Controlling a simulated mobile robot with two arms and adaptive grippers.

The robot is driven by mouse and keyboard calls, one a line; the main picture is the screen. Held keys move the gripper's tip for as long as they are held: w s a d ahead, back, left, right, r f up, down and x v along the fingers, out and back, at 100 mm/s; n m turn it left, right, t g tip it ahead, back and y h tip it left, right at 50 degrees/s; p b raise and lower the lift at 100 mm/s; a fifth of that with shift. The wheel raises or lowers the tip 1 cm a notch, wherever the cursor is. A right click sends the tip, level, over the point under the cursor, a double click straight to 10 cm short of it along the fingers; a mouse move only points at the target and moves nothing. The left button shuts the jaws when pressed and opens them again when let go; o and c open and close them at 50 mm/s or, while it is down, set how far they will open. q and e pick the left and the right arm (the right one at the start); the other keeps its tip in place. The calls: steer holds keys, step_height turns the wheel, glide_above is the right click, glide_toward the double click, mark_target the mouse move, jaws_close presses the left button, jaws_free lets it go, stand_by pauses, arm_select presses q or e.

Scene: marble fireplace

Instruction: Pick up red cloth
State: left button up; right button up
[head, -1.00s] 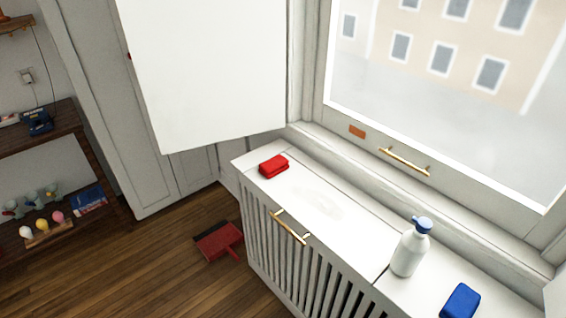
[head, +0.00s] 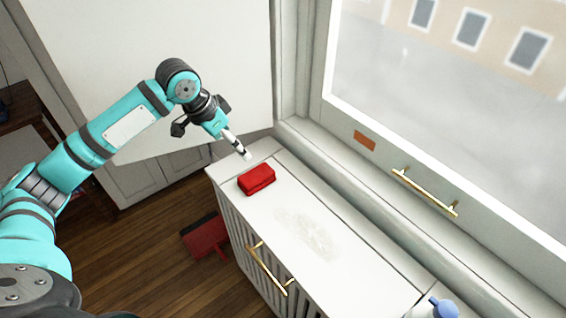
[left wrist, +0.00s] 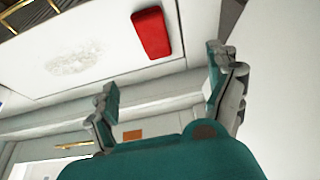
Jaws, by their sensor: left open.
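The red cloth (head: 257,179), a small folded block, lies on the far left end of the white cabinet top (head: 345,254). It also shows in the left wrist view (left wrist: 151,33), top centre, beyond the fingers. My left gripper (head: 246,156) is above and just behind the cloth in the head view, apart from it. In the left wrist view my left gripper (left wrist: 165,70) has its fingers spread wide with nothing between them. My right gripper is in neither view.
A pale smudge (head: 308,233) marks the cabinet top beside the cloth. A white bottle with a blue cap (head: 442,308) stands at the near end. The window sill and brass handle (head: 425,192) run along the right. A white panel (head: 215,60) hangs behind my arm. A red dustpan (head: 205,238) lies on the floor.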

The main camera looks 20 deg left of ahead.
arm_select(q)
glide_toward(254, 175)
steer(key=shift+w+d+f, duration=0.15)
steer(key=shift+w+d, duration=0.2)
steer(key=shift+w, duration=0.05)
steer(key=x, duration=0.3)
steer(key=shift+w+f, duration=0.15)
steer(key=shift+w, duration=0.05)
steer(key=shift+x, duration=0.8)
steer(key=x, duration=0.3)
steer(key=s+x, duration=0.1)
steer(key=shift+w+f, duration=0.2)
steer(key=shift+f, duration=0.35)
steer(key=shift+c, duration=0.6)
steer(key=c, duration=1.1)
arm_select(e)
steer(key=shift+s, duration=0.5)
